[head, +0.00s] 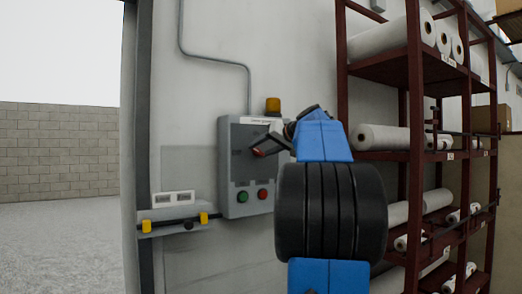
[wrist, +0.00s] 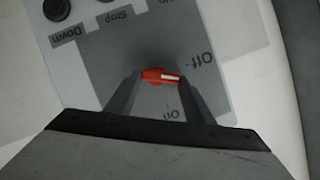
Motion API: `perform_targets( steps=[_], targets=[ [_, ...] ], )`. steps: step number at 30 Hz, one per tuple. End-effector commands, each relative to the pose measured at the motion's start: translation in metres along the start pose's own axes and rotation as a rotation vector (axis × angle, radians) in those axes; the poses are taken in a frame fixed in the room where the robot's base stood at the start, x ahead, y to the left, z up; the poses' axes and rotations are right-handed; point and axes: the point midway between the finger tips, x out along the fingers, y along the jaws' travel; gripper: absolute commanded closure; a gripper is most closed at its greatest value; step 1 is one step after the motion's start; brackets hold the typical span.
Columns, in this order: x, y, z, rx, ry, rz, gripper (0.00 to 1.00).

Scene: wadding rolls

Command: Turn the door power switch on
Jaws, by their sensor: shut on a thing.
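The door power switch is a red rotary knob (wrist: 158,76) on a grey control panel (head: 234,172). In the wrist view, where the lettering is upside down, its white-marked end points right, toward the "Off" label (wrist: 200,58). The "On" label (wrist: 172,114) is below it, between my fingers. My gripper (wrist: 160,80) is shut on the knob, one finger at each end. In the head view, my gripper (head: 266,150) reaches the panel from the right and partly covers the knob (head: 258,152).
A green button (head: 242,197) and a red button (head: 263,194) sit low on the panel. An amber beacon (head: 273,105) is on top. A latch bar (head: 180,226) is at the lower left. A dark red rack (head: 413,100) with white rolls stands close on the right.

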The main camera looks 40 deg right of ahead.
Motion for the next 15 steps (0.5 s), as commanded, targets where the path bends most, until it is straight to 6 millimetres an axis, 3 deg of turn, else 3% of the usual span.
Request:
perform_targets(
  steps=[15],
  targets=[
    [-0.0003, 0.0092, -0.0002, 0.455, 0.000, -0.188, 0.75]
  ],
)
